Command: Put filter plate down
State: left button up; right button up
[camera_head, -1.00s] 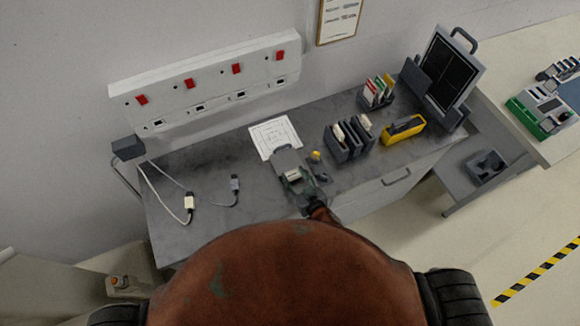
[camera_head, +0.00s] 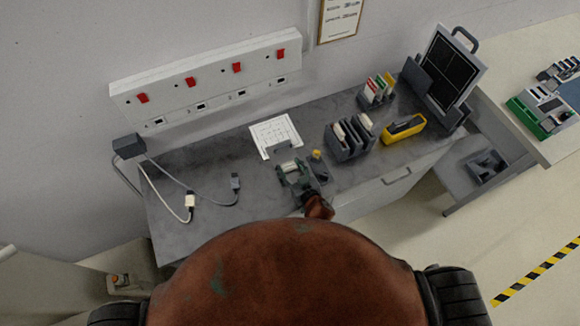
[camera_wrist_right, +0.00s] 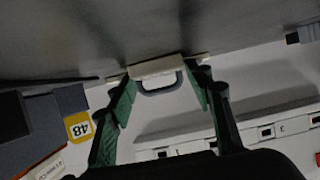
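The filter plate (camera_head: 276,132) appears as a white gridded square lying flat on the cart top, with a dark grey handle (camera_head: 283,147) on its near edge. In the right wrist view the plate (camera_wrist_right: 157,67) is seen edge-on, its handle loop (camera_wrist_right: 160,88) facing the camera. My right gripper (camera_head: 291,167) is on the near side of the handle. Whether the fingertips touch the white edge piece is unclear. My left gripper is not in view.
Further right are a dark rack (camera_head: 348,140), a yellow box (camera_head: 404,129) and a framed black panel (camera_head: 448,68). Cables (camera_head: 189,203) lie left. A switch panel (camera_head: 205,80) lines the wall.

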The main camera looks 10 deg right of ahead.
jog(key=shift+o, duration=1.4)
jog(key=shift+s+r, duration=0.1)
jog(key=shift+r, duration=0.1)
jog(key=v, duration=1.2)
